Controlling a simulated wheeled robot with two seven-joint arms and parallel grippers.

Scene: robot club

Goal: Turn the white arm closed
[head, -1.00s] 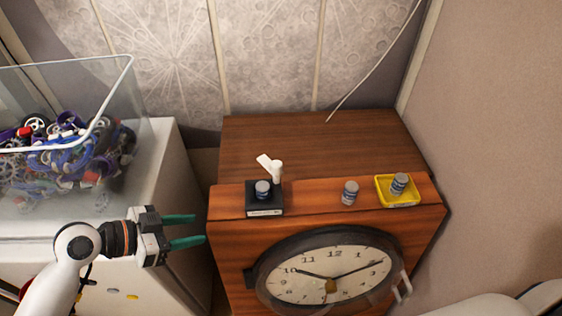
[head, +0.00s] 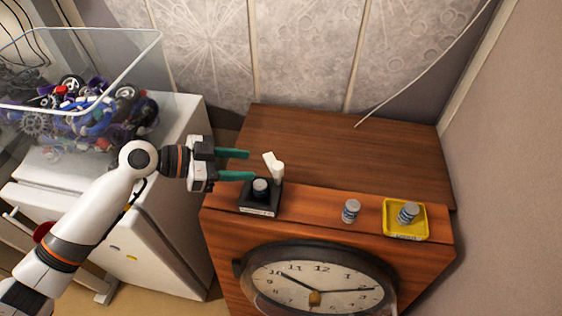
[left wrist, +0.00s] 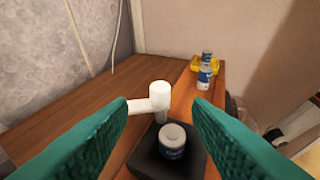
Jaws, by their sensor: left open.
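The white arm (head: 273,167) stands on a short post at the back corner of a small black base (head: 259,206) on the wooden cabinet. In the left wrist view the white arm (left wrist: 146,105) points left, away from the grey-topped cylinder (left wrist: 172,141) standing on the base. That cylinder also shows in the head view (head: 261,187). My left gripper (head: 251,165) is open and empty, with its green fingers just left of the white arm, apart from it in the head view. In the left wrist view the arm and cylinder lie between the fingers, ahead of them. My right gripper is out of view.
A second cylinder (head: 351,211) stands bare on the cabinet top (head: 340,155), and another (head: 408,213) stands on a yellow tray (head: 391,231). A clock (head: 318,275) fronts the cabinet. A clear bin of parts (head: 155,75) is at left. The cabinet's back is clear.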

